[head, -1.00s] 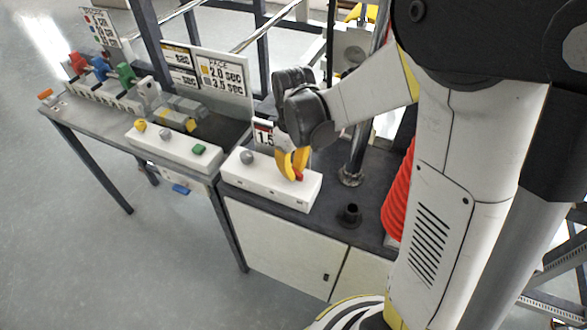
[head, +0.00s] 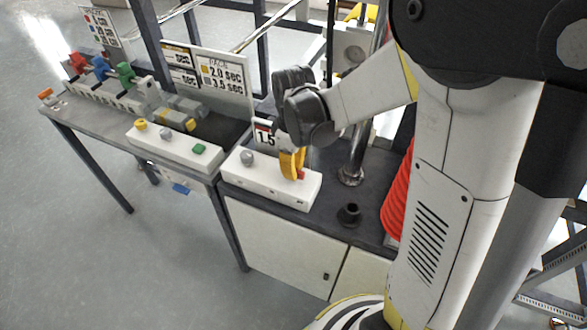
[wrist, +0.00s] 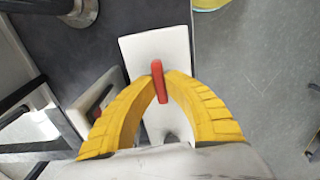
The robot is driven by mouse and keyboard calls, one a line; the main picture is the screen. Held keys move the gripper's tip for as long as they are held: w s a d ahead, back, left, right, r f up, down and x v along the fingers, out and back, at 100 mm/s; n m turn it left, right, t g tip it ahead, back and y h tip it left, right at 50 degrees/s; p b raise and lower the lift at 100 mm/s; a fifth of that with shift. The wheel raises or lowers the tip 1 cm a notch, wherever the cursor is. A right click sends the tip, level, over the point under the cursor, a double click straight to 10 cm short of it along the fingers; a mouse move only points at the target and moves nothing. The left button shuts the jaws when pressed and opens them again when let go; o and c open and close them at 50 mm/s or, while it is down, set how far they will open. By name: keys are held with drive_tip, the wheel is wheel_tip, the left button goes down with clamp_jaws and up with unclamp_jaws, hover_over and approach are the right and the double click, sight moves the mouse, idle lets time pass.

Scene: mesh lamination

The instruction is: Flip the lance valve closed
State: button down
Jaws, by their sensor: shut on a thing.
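A red lever (wrist: 159,82) stands on a long white box (head: 265,181) on the dark bench; I take it for the lance valve's handle. In the head view only a small part of the lever (head: 301,174) shows beside my fingers. My gripper (head: 291,164) has yellow ribbed fingers and reaches down to the right part of the box. In the wrist view my gripper (wrist: 160,74) has its fingertips on both sides of the lever, shut on it. The lever's far side and its mount are partly hidden.
A grey knob (head: 247,157) sits on the same box, left of my gripper. A metal post (head: 353,165) and a black cup-shaped part (head: 349,213) are to the right. Another white box (head: 173,147) lies on the left table.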

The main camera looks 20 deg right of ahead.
drive_tip(key=c, duration=1.4)
unclamp_jaws()
drive_tip(key=shift+c, duration=0.2)
wheel_tip(320, 180, up, 12)
